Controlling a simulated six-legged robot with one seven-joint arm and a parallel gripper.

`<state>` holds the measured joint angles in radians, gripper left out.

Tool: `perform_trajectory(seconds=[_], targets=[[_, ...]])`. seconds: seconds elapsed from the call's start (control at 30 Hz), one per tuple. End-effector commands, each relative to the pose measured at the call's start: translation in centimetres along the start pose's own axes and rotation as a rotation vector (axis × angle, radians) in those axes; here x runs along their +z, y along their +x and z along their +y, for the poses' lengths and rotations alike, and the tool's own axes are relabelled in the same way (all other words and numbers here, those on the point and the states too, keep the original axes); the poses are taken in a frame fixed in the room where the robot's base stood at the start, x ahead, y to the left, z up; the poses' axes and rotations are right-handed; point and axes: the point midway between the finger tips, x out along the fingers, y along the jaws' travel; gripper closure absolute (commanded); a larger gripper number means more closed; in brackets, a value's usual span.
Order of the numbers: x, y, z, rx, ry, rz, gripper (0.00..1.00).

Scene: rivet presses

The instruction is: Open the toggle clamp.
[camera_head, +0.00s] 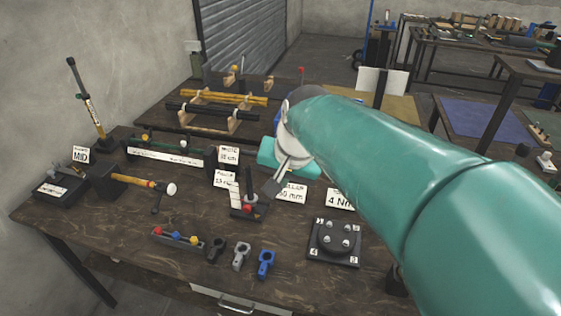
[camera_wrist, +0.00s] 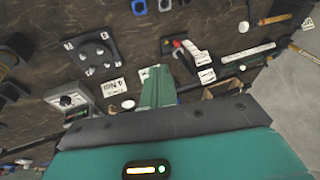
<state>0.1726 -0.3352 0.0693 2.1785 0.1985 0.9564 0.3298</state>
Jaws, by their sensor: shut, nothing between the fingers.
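A small device on a black base with a red-tipped handle (camera_head: 248,208), apparently the toggle clamp, stands near the middle of the bench. In the wrist view its red handle (camera_wrist: 179,44) and black base lie beyond my fingers, beside white cards. The clamp's jaw position is too small to tell. My gripper (camera_head: 270,188) is shut and empty, just above and right of the clamp in the head view, partly overlapping it. In the wrist view my gripper (camera_wrist: 156,72) points at the bench, left of the clamp; I see no contact.
A black plate with several bolts (camera_head: 334,241) sits right of the clamp. Coloured clips (camera_head: 240,256) lie along the front edge. A hammer (camera_head: 147,184) and another black-based fixture (camera_head: 58,188) are at left. Label cards stand behind the clamp. Bare bench shows left of it.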

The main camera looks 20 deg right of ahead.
Motion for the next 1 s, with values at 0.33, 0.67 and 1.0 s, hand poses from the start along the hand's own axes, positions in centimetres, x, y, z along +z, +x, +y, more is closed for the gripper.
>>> perform_trajectory(seconds=[0.33, 0.67, 1.0], targets=[[-10.3, 6.2, -1.8, -0.072, 0.508, -0.164, 1.0], [-19.4, 14.1, -0.1, -0.158, 1.003, -0.347, 1.0], [-27.2, 22.9, 5.5, -0.265, 1.515, -0.572, 1.0]])
